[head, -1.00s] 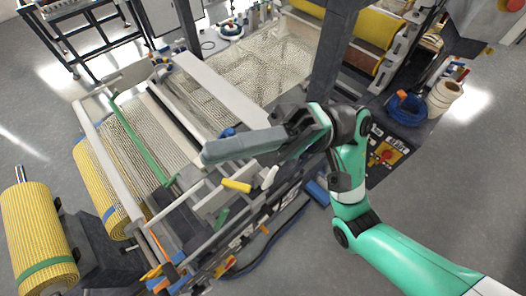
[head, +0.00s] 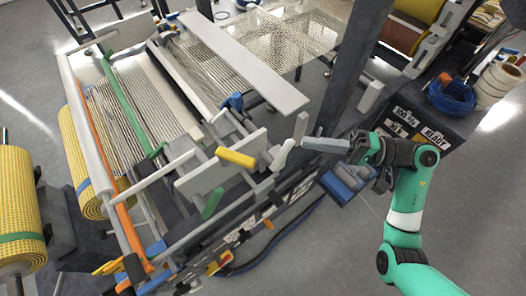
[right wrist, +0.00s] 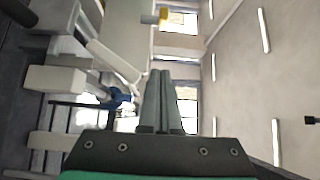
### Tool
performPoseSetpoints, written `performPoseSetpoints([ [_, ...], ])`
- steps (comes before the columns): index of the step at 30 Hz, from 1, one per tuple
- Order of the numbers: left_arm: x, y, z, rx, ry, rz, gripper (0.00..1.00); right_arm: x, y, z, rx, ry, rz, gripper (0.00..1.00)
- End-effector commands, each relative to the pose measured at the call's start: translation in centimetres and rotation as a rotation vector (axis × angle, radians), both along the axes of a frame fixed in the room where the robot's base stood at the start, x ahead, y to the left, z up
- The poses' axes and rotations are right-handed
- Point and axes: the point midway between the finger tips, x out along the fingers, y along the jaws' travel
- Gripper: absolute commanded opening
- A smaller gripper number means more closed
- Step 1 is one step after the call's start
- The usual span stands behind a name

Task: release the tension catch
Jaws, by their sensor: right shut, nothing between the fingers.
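I cannot tell for sure which part is the tension catch. Near my right gripper on the machine's side are a yellow-handled lever (head: 236,157), a white lever (head: 281,155) and a blue lever (head: 233,102). My right gripper (head: 306,143) is shut and empty, its long grey fingers pointing left towards the white lever. In the right wrist view the shut fingers (right wrist: 160,75) stand upright in the middle. The yellow handle (right wrist: 162,15) shows beyond them near the top, and a blue part (right wrist: 119,98) shows to their left. My left gripper is out of view.
A long pale bar (head: 245,62) crosses the machine above the mesh (head: 275,35). A dark upright post (head: 345,70) stands behind my right gripper. A blue box (head: 345,185) lies just below it. Yellow rolls (head: 15,205) stand at far left.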

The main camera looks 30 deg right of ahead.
Motion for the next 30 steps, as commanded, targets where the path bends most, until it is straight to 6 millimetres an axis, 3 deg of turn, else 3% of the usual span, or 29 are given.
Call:
performPoseSetpoints([
  [8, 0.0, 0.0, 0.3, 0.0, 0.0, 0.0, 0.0, 1.4, 1.8, 0.1, 0.0, 0.0, 0.005, 0.0],
  [19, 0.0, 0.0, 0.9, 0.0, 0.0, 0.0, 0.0, 6.4, 8.0, 0.1, 0.0, -0.001, 0.006, 0.0],
  [24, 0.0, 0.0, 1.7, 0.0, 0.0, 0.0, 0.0, 4.7, 10.1, 0.2, 0.001, -0.001, 0.003, 0.0],
  [30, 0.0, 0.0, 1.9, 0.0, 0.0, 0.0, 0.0, 4.0, 11.0, 0.0, -0.001, -0.001, 0.001, 0.0],
])
